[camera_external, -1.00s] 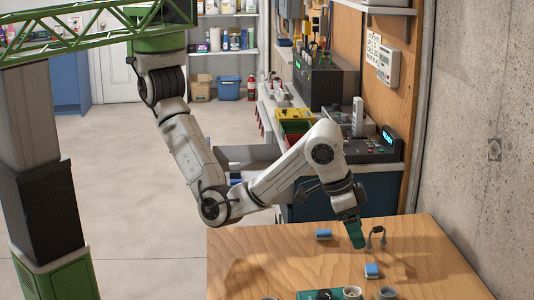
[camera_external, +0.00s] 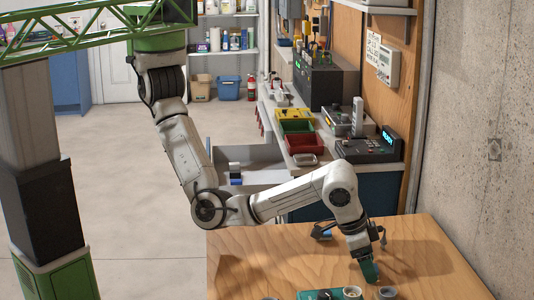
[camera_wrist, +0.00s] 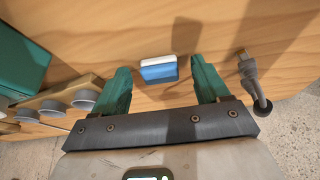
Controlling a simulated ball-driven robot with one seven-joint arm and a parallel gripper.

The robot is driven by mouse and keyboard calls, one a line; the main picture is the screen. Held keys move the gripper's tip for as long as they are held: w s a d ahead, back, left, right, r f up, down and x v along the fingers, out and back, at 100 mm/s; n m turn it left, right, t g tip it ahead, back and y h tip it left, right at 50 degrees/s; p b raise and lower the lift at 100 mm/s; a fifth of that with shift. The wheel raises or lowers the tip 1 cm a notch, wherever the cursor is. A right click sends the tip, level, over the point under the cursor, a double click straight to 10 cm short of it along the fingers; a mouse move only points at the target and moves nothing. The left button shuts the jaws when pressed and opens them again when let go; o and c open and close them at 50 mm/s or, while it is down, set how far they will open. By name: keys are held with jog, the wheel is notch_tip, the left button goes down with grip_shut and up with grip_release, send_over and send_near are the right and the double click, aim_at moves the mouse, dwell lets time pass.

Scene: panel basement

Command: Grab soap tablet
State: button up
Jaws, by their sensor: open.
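A small blue block with a white top, likely the soap tablet (camera_wrist: 158,70), lies on the wooden table (camera_external: 250,255). In the wrist view it sits between the two green fingers of my gripper (camera_wrist: 161,76), just beyond or level with their tips, with a gap on both sides. My gripper (camera_external: 369,273) is open and points down near the table in the external view, where it hides that block.
At the table's front stand a green case (camera_external: 306,295) and round grey-white cups (camera_external: 388,292). The table's left side is clear.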

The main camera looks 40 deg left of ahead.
jog(key=shift+c, duration=0.3)
jog(key=c, duration=1.1)
jog(key=shift+o, duration=0.2)
jog(key=shift+r, duration=0.15)
